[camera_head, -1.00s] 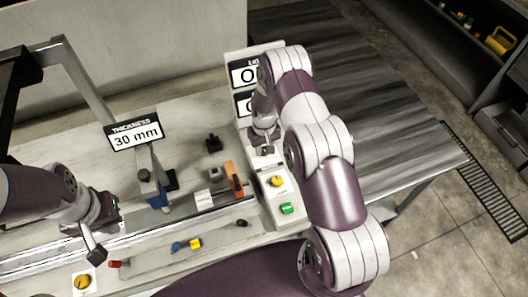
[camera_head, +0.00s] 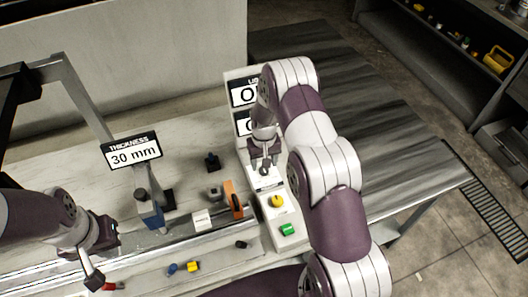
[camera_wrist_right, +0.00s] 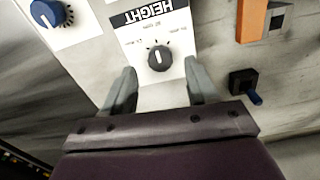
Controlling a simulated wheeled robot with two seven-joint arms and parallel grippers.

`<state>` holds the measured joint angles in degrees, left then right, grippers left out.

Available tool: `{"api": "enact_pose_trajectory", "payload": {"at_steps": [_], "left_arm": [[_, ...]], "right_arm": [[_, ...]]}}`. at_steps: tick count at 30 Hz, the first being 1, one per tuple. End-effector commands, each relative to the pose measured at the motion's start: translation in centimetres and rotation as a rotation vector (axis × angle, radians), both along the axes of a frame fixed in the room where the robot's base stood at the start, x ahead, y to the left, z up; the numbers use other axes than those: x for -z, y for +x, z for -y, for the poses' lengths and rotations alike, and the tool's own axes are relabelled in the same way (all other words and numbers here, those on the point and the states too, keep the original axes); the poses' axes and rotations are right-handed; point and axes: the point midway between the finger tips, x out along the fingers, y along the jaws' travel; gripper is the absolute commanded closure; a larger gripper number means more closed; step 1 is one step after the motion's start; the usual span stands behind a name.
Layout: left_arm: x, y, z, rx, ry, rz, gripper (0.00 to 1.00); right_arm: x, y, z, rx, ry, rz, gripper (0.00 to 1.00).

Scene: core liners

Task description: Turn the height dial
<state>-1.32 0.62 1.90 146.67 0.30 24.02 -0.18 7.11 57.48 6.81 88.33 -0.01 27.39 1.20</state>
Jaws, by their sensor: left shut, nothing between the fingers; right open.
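The height dial (camera_wrist_right: 158,58) is a small round black knob with a white pointer mark, on a white plate labelled HEIGHT, upside down in the right wrist view. My right gripper (camera_wrist_right: 161,68) is open, its two grey fingers on either side of the dial, with a gap visible to each. I cannot tell how deep the fingertips reach. In the head view my right gripper (camera_head: 264,160) is over the upright-sided control panel (camera_head: 262,222), partly covering the dial there. My left gripper (camera_head: 94,279) is shut and empty at the lower left, away from the panel.
A yellow knob (camera_head: 277,201) and a green button (camera_head: 288,229) sit on the panel near my right gripper. An orange block (camera_head: 233,198) stands left of the panel. A blue knob (camera_wrist_right: 45,12) shows in the wrist view. A sign (camera_head: 131,151) reads thickness 30 mm.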

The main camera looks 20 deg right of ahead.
Motion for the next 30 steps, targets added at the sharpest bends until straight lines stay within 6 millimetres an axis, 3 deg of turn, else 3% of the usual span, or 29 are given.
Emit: {"api": "enact_pose_trajectory", "payload": {"at_steps": [6, 12, 17, 30], "left_arm": [[2.1, 0.0, 0.0, 0.000, 0.000, 0.000, 1.00], [2.6, 0.0, 0.0, 0.000, 0.000, 0.000, 1.00], [2.6, 0.0, 0.0, 0.000, 0.000, 0.000, 1.00], [2.6, 0.0, 0.0, 0.000, 0.000, 0.000, 1.00]], "right_arm": [[-5.6, 0.1, 0.0, 0.000, -0.001, 0.007, 0.42], [-9.0, 0.1, 0.0, 0.001, -0.001, 0.004, 0.42], [-9.8, 0.0, 0.0, 0.001, 0.000, 0.002, 0.42], [-9.3, -0.1, 0.0, -0.003, -0.002, 0.013, 0.42]]}}
